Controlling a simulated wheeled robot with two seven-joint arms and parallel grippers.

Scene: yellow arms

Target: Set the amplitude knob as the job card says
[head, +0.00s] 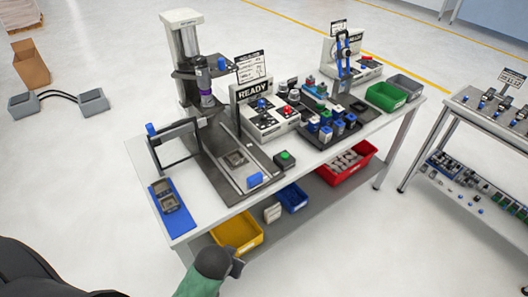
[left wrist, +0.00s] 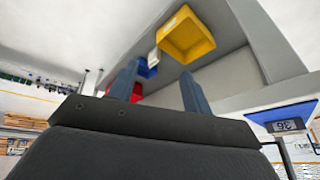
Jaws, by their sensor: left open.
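A white console (head: 264,118) reading READY stands mid-table, with a blue knob (head: 262,103), a red button (head: 284,111) and dark controls. A printed card (head: 251,67) stands above it; its text is too small to read. A second READY console (head: 364,63) stands at the back right with another card (head: 338,28). I cannot tell which control is the amplitude knob. My left gripper (head: 237,268) is in front of the table, low and apart from both consoles. In the left wrist view its two blue fingers (left wrist: 158,88) are spread and empty. My right gripper is not in view.
A column stand (head: 187,45) and a frame (head: 172,143) rise on the table's left. A blue mat (head: 181,221) holds a device at the left end. Yellow (head: 240,231), blue (head: 293,197) and red (head: 345,178) bins sit on the lower shelf. A second table stands right.

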